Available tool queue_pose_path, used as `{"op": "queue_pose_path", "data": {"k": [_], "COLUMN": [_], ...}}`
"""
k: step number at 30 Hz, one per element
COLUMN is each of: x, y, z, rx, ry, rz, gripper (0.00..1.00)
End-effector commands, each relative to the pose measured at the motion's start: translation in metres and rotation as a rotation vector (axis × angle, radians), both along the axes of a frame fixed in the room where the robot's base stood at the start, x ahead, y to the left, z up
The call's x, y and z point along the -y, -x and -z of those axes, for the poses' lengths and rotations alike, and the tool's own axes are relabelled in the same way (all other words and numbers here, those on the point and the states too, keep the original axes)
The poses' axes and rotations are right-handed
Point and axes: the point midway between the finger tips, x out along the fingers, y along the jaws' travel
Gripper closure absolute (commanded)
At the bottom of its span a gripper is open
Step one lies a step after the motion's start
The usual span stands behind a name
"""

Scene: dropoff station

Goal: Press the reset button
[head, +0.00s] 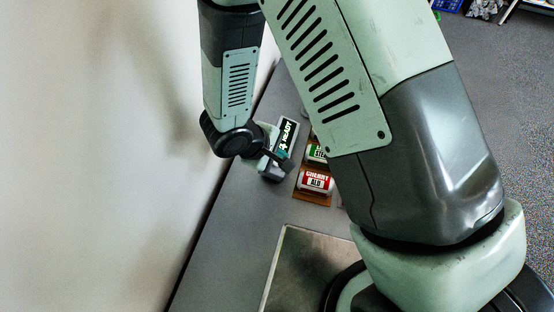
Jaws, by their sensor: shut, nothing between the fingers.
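My gripper (286,162) is at the end of my arm, left of the middle of the head view, low over the grey counter. Its fingers are shut with nothing between them. A small grey device (288,134) with a dark panel reading "READY" stands right by the gripper, partly behind it. I cannot make out a reset button; the gripper and wrist may hide it. Whether the fingertips touch the device cannot be told.
A red-labelled can (316,181) and a green-labelled can (315,153) lie in a brown holder just right of the gripper. A metal plate (300,262) lies nearer on the counter (226,232). A pale wall (90,150) runs along the left. My arm hides much of the right.

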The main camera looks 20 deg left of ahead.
Motion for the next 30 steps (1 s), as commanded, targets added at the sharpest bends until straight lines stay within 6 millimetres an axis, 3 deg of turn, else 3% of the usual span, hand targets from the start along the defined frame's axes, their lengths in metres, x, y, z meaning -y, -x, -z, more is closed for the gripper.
{"op": "queue_pose_path", "data": {"k": [30], "x": [-0.0030], "y": [0.0000], "z": [0.0084], "rx": [0.000], "ry": [0.000], "rz": [0.000], "gripper": [1.00]}}
